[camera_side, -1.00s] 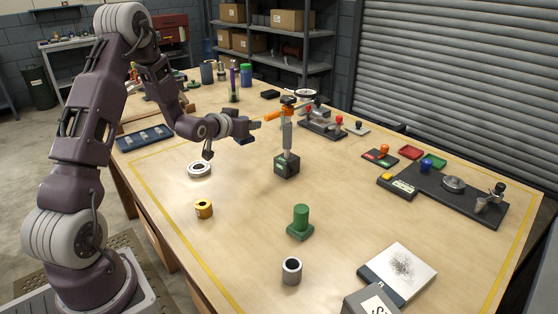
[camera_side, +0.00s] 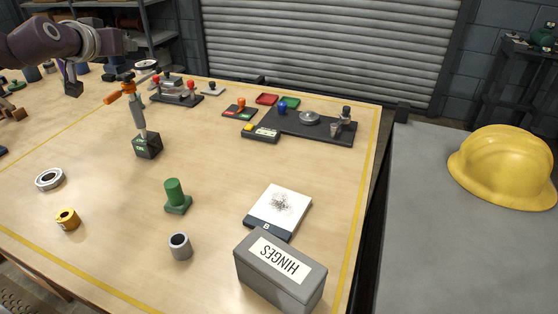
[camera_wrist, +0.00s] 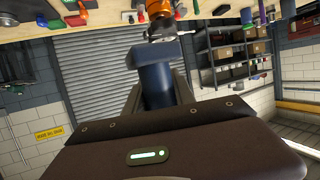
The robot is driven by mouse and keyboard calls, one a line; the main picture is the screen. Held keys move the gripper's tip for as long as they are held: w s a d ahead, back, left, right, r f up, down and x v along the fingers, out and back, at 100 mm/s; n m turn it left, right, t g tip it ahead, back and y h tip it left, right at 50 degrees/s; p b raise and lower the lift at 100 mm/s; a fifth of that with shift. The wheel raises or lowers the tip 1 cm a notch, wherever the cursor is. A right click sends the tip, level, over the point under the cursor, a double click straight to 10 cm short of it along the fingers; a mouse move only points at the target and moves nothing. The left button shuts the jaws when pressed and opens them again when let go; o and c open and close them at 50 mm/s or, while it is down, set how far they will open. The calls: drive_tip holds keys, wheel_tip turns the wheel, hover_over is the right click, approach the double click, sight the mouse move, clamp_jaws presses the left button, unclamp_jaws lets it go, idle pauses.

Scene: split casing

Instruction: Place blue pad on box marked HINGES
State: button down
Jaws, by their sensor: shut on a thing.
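The grey box marked HINGES (camera_side: 281,280) stands at the front right of the table in the side view, its lettering upside down to the camera. My gripper (camera_side: 128,43) is at the upper left, raised and far from the box. In the wrist view my gripper (camera_wrist: 157,95) is shut on a dark blue piece with a flat end, apparently the blue pad (camera_wrist: 155,82). Its fingers lie on either side of the piece. In the side view the held piece is small and dark, so its outline is unclear.
A clamp stand with an orange handle (camera_side: 138,112) rises below my gripper. A green post (camera_side: 175,196), grey sleeve (camera_side: 180,247) and yellow ring (camera_side: 67,219) stand in front. A white-topped block (camera_side: 279,208) lies behind the box. A dark fixture board (camera_side: 325,127) lies farther back.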

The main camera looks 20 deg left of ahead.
drive_tip(key=s+d+f+m+t+h, duration=0.1)
drive_tip(key=d+f+m+h, duration=0.15)
drive_tip(key=d, duration=0.35)
drive_tip(key=s+d+f+m+h, duration=0.1)
drive_tip(key=s+d+f+h, duration=0.1)
drive_tip(key=d+f, duration=0.25)
drive_tip(key=m+g+h, duration=0.7)
drive_tip(key=m+h, duration=0.6)
hover_over(297, 257)
wheel_tip(297, 257, down, 10)
drive_tip(key=shift+r, duration=0.15)
drive_tip(key=c, duration=1)
unclamp_jaws()
drive_tip(key=shift+c, duration=0.2)
